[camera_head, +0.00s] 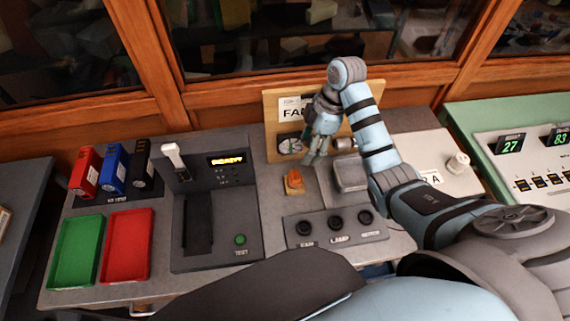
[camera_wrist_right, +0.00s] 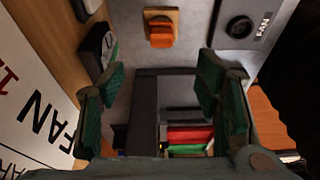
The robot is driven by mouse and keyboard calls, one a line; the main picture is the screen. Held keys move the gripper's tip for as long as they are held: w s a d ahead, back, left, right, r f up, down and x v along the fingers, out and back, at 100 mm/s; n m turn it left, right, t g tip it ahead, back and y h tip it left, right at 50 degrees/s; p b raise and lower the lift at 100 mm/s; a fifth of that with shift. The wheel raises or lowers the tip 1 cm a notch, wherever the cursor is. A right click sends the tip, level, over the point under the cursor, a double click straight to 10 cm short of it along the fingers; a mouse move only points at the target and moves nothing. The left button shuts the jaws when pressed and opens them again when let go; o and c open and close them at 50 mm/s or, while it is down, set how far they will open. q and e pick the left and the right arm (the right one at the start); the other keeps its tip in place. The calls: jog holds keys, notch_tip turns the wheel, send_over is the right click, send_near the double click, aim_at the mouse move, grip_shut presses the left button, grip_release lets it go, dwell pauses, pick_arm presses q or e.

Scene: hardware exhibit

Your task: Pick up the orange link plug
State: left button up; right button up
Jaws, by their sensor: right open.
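The orange link plug (camera_head: 294,181) sits on a small wooden base on the grey bench top, left of my right gripper (camera_head: 315,157) in the head view. It also shows in the right wrist view, at the top middle (camera_wrist_right: 161,32), beyond the open fingers. My right gripper is empty, with a clear gap between its green-padded fingers (camera_wrist_right: 162,88). It hangs in front of the wooden FAN board (camera_head: 271,143), apart from the plug. My left gripper is out of the frames.
A dark tester unit (camera_head: 250,222) stands left of the plug. A knob panel (camera_head: 318,243) lies in front of it. Green (camera_head: 77,250) and red (camera_head: 127,246) trays are at the left, below red, blue and black blocks. A grey box (camera_head: 350,174) is at the right.

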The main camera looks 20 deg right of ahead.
jog(key=b, duration=0.1)
send_over(296, 174)
jog(key=f, duration=0.7)
jog(key=shift+s+d+f, duration=0.2)
jog(key=shift+s+d, duration=0.1)
jog(key=x, duration=0.4)
jog(key=d+b+x, duration=0.1)
jog(key=x, duration=0.1)
jog(key=shift+w+f, duration=0.1)
jog(key=shift+w, duration=0.1)
jog(key=shift+s, duration=0.1)
jog(key=shift+c, duration=0.5)
jog(key=c, duration=1.1)
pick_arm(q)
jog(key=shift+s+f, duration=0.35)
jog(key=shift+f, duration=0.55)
pick_arm(e)
jog(key=shift+c, duration=0.2)
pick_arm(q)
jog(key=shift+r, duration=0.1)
pick_arm(e)
jog(key=shift+r, duration=0.25)
